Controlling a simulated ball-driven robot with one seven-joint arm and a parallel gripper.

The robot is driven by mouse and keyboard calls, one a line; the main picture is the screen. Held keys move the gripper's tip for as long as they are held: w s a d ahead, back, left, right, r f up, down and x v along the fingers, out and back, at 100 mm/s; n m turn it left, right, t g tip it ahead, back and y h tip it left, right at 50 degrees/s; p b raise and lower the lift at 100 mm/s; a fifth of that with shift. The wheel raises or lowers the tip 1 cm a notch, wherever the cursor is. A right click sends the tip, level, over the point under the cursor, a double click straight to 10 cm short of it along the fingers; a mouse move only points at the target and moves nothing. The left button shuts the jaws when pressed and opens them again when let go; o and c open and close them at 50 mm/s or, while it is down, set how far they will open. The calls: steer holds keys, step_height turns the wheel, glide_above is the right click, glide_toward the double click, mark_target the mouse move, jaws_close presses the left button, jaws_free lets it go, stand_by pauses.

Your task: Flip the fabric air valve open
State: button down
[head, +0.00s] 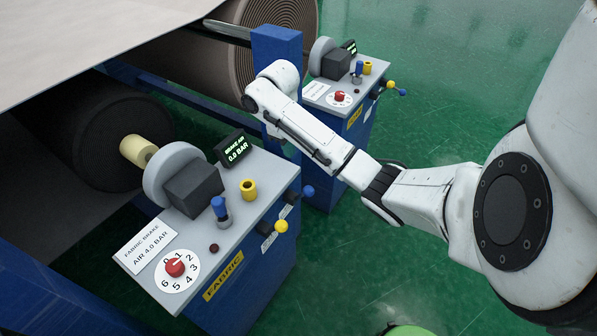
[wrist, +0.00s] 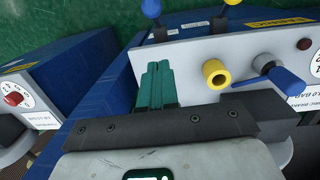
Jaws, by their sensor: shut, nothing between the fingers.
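The grey-topped console (head: 268,172) labelled FABRIC stands in the near left of the head view. A blue-handled lever (head: 221,208), apparently the air valve, stands on a metal base on its top. The lever (wrist: 286,80) also shows at the right of the wrist view, to the right of the yellow-rimmed knob (wrist: 216,73). The display (head: 236,150) reads BRAKE AIR 0.0 BAR, as far as I can tell. My gripper (wrist: 157,66) is shut and empty, its green fingers left of the yellow knob and apart from the lever. In the head view my fingers are hidden.
A red-knobbed dial (head: 175,267) and a card (head: 144,250) reading AIR 4.0 BAR are on the near end. Yellow (head: 281,226) and blue (head: 308,191) ball handles stick out from the side. A similar console (head: 346,100) stands behind. Green floor is free at right.

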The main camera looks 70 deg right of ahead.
step_height(320, 180, down, 6)
steer(key=r+b, duration=0.1)
steer(key=b, duration=0.4)
steer(key=p, duration=0.2)
glide_above(302, 194)
steer(key=shift+w+f, duration=0.15)
steer(key=shift+f, duration=3.6)
steer(key=shift+f, duration=0.1)
